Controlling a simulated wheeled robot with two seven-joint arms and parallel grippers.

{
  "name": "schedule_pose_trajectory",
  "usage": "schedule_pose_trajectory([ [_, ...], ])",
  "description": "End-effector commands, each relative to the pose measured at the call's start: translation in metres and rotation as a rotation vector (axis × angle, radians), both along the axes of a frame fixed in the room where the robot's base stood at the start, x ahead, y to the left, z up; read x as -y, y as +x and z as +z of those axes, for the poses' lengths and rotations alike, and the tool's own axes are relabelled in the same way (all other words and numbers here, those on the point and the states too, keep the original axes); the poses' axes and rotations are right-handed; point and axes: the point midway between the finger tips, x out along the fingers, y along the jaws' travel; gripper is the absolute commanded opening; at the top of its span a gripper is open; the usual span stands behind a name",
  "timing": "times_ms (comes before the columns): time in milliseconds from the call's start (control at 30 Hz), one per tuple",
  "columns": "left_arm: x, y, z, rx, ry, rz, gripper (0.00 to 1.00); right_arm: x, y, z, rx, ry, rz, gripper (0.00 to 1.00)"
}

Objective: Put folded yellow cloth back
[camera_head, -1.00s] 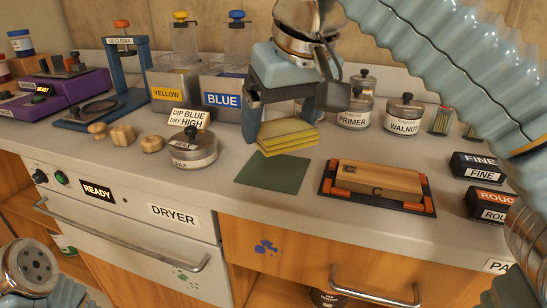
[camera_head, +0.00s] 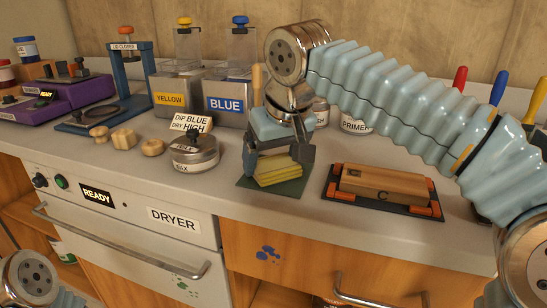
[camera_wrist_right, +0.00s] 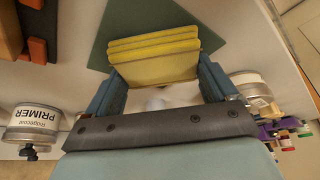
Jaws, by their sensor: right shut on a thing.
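The folded yellow cloth (camera_head: 278,172) is a stack of flat layers over the dark green mat (camera_head: 293,188) on the counter. I cannot tell if it rests on the mat or hangs just above it. My right gripper (camera_head: 279,160) reaches down from above and is shut on the cloth, a finger on each side. In the right wrist view the cloth (camera_wrist_right: 155,55) spans between the blue fingers, with the green mat (camera_wrist_right: 105,45) beyond it. The head view shows part of my left arm at lower left, but not its gripper.
A round wax tin (camera_head: 194,155) stands close left of the mat. A wooden block in a black and orange holder (camera_head: 432,208) lies to the right. Yellow (camera_head: 173,98) and blue (camera_head: 226,104) dip tanks stand behind. The dryer (camera_head: 130,225) is below the counter edge.

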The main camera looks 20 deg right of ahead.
Motion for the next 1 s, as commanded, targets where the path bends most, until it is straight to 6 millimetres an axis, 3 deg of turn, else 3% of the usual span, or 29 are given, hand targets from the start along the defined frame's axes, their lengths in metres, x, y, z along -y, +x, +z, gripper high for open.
schedule_pose_trajectory([
  [200,0.000,0.000,-0.003,0.000,0.000,0.000,0.43,0.000,0.000,-0.005,0.000,0.000,0.000,0.58],
  [233,0.000,0.000,-0.002,0.000,0.000,0.000,0.43,0.000,0.000,-0.003,0.000,0.000,0.000,0.91],
  [300,0.000,0.000,-0.002,0.000,0.000,0.000,0.43,0.000,0.000,-0.003,-0.001,0.000,0.000,1.00],
  [667,0.000,0.000,0.001,0.000,0.000,0.000,0.43,0.001,0.000,0.001,-0.002,-0.001,-0.003,1.00],
  [767,0.000,0.000,0.003,0.000,0.000,0.000,0.43,0.001,-0.003,0.011,0.002,0.001,-0.002,1.00],
  [1000,0.001,0.000,0.017,0.000,-0.002,-0.002,0.43,0.004,-0.024,0.063,0.003,0.001,0.000,1.00],
])
